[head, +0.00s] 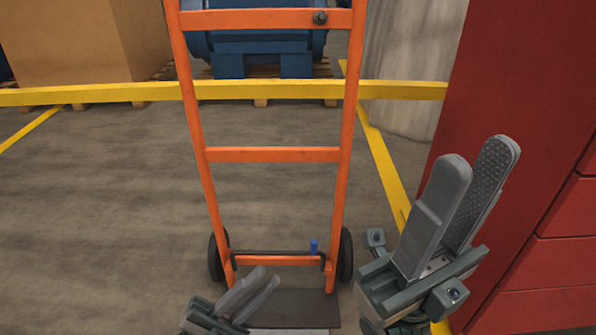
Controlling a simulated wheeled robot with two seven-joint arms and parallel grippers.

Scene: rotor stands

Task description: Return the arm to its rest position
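My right gripper (476,158) is large in the head view at the right, with its grey fingers pointing up. The fingers are apart, the ridged inner face of the far one shows, and nothing is between them. My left gripper (269,275) is at the bottom, left of the right one, low in front of the hand truck's base. Its two fingers look parted, with nothing seen between them. The rest of both arms is mostly out of the picture.
An orange hand truck (275,155) with black wheels stands upright ahead. A small blue piece (313,247) shows near its base. A red cabinet (530,130) is close to my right gripper. A yellow rail (90,94) crosses behind, before a cardboard box (75,40) and blue motor (262,45). Floor at left is clear.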

